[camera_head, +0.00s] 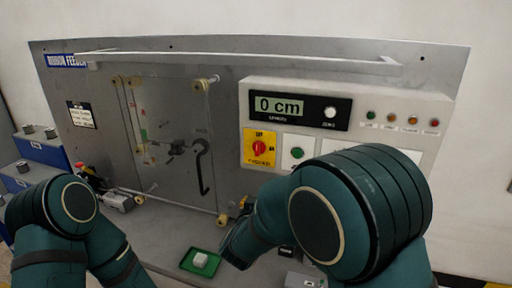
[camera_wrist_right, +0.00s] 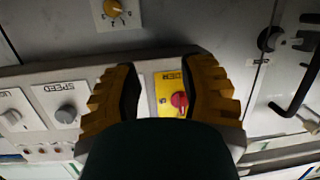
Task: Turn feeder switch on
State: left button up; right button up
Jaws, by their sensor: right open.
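The feeder switch is a red rotary knob (camera_head: 258,148) on a yellow plate on the grey panel's control box. Lettering sits above, right of and below it; its pointer direction is too small to tell. The knob also shows in the right wrist view (camera_wrist_right: 179,100), in the gap between my two fingers as seen there. My right gripper (camera_wrist_right: 165,75) is open and empty, with yellow ribbed fingers. I cannot tell whether the fingers touch the plate. In the head view my right arm hides most of this gripper. My left arm shows at lower left; its gripper is not visible.
A display (camera_head: 290,108) reads 0 cm above a green button (camera_head: 297,153). Several small lamps sit at the box's upper right. A long white rail (camera_head: 240,58) crosses the panel top. Black hook (camera_head: 202,165) hangs mid-panel.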

jog(key=m+t+h, duration=0.2)
send_near(257, 145)
jog(key=v, duration=0.4)
jog(key=p+x, duration=0.1)
jog(key=x, duration=1.2)
jog(key=shift+w+f, duration=0.1)
jog(key=shift+w, duration=0.25)
grip_shut()
